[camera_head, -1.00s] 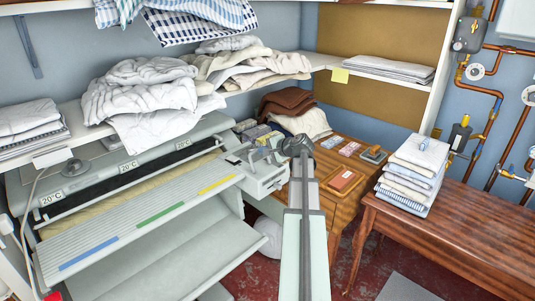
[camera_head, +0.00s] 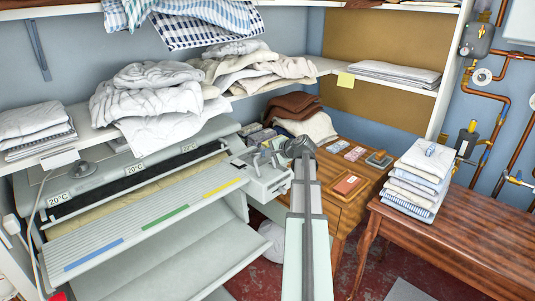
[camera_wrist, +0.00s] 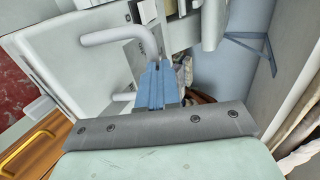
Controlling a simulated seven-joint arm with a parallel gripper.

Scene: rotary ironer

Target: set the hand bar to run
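The rotary ironer (camera_head: 150,225) stands at the left in the head view, with a pale feed board carrying blue, green and yellow strips. Its right end housing (camera_head: 265,182) lies just left of my wrist. In the wrist view a pale, bent bar (camera_wrist: 112,37), which looks like the hand bar, sticks out beside a marked plate. My gripper (camera_wrist: 158,70) shows as blue fingers close together, pointing at the housing. In the head view my arm hides part of the housing's right side.
A wooden cabinet (camera_head: 335,205) stands right of the ironer. A wooden table (camera_head: 455,235) with a stack of folded linen (camera_head: 418,180) is at the right. A shelf (camera_head: 95,135) with heaped white cloths runs above the ironer.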

